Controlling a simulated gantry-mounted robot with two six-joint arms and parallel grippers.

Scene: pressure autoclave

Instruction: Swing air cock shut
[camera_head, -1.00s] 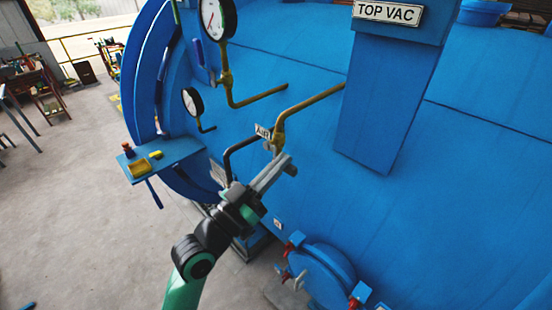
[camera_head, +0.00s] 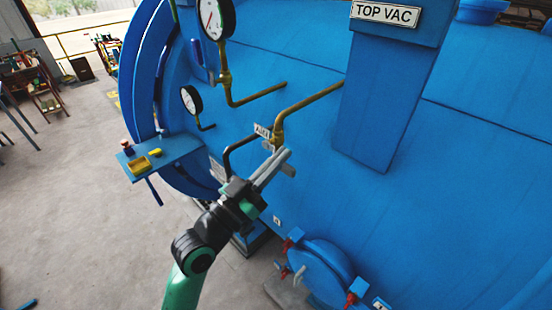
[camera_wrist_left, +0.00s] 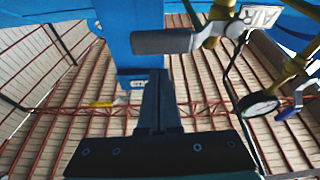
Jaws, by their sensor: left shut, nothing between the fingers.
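The air cock (camera_head: 277,138) is a brass valve on a brass pipe beside a white AIR tag (camera_head: 262,131) on the blue vessel. It also shows at the top of the left wrist view (camera_wrist_left: 214,27), with its grey lever (camera_wrist_left: 165,41) lying sideways. In the head view, the end of the lever (camera_head: 289,170) shows just right of my fingers. My left gripper (camera_head: 284,156) is shut and empty close by the lever, partly covering it. In the wrist view its fingers (camera_wrist_left: 157,78) point up towards the lever; I cannot tell whether they touch it. My right gripper is not in view.
Pressure gauges (camera_head: 215,18) and (camera_head: 191,100) stand left of the cock on their pipes. A dark bent pipe (camera_head: 238,150) runs close to my gripper. A blue TOP VAC column (camera_head: 385,100) is at right. A small shelf (camera_head: 175,157) holds a yellow tray.

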